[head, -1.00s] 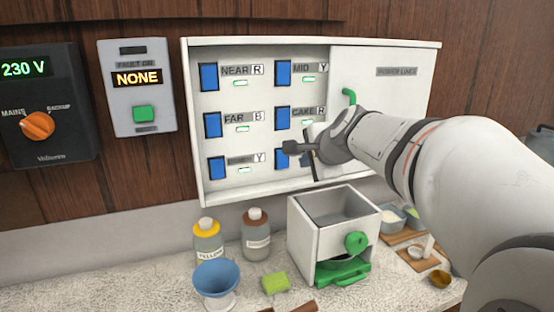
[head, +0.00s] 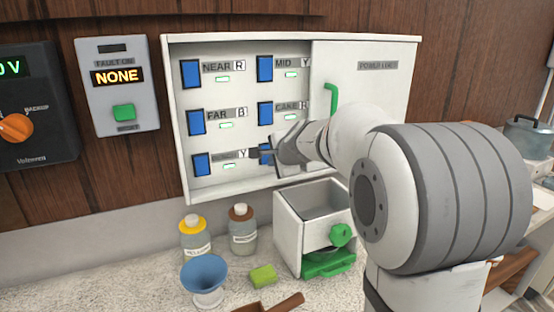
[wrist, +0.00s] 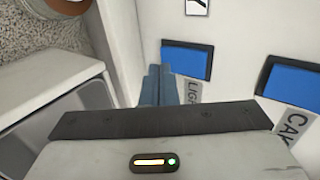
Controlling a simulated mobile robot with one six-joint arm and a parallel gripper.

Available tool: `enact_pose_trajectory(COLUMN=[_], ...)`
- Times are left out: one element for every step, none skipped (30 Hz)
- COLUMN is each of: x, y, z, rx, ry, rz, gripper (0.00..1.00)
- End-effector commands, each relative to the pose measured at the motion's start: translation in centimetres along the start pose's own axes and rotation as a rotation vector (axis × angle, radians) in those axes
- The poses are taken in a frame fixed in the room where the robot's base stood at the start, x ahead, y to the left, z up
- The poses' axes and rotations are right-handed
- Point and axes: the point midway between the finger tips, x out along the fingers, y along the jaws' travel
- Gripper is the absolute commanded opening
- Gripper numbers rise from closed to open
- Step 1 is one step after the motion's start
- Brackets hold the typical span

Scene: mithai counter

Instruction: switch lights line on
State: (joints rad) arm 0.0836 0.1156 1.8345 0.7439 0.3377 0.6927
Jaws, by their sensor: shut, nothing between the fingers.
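The switch panel (head: 240,181) hangs on the wall with its sliding cover over the right part. The lights switch is the blue rocker at the lower right of the exposed switches, mostly hidden behind my gripper (head: 257,153) in the head view. In the wrist view the blue lights switch (wrist: 187,58) is above its partly visible "LIGH" label (wrist: 194,90). My gripper (wrist: 160,70) is shut and empty, its tips at the left edge of that switch. I cannot tell whether they touch it. The lights indicator is hidden.
The cake switch (wrist: 290,80) is close on the right. Other blue switches, such as mid (head: 265,69), have lit green indicators. The fault box (head: 117,78) reads NONE. A white box with a green knob (head: 341,235) and bottles (head: 243,230) stand below the panel.

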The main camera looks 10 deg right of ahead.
Motion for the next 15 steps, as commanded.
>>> enact_pose_trajectory(x=[0.43,0.63,0.85,1.0,1.12,1.24,1.3,1.34,1.37,1.37,1.37,1.36,1.36,1.36,1.35], y=[-0.38,-0.48,-0.58,-0.63,-0.67,-0.71,-0.73,-0.74,-0.75,-0.75,-0.75,-0.74,-0.74,-0.74,-0.74], z=[0.02,0.02,0.02,0.02,0.01,0.01,0.01,0.01,0.01,0.01,0.01,0.01,0.01,0.01,0.02], rx=[0.0,0.0,0.0,0.0,0.0,0.0,0.0,0.0,0.0,0.0,0.0,0.0,0.0,0.0,0.0], ry=[-0.001,-0.001,-0.001,-0.001,-0.001,-0.001,-0.001,-0.001,0.0,0.0,0.0,0.0,0.0,0.0,0.0], rz=[0.001,0.001,0.001,0.001,0.001,0.001,0.001,0.001,0.0,0.0,0.0,0.0,0.0,0.0,0.0], gripper=[0.0,0.0,0.0,0.0,0.0,0.0,0.0,0.0,0.0,0.0,0.0,0.0,0.0,0.0,0.0])
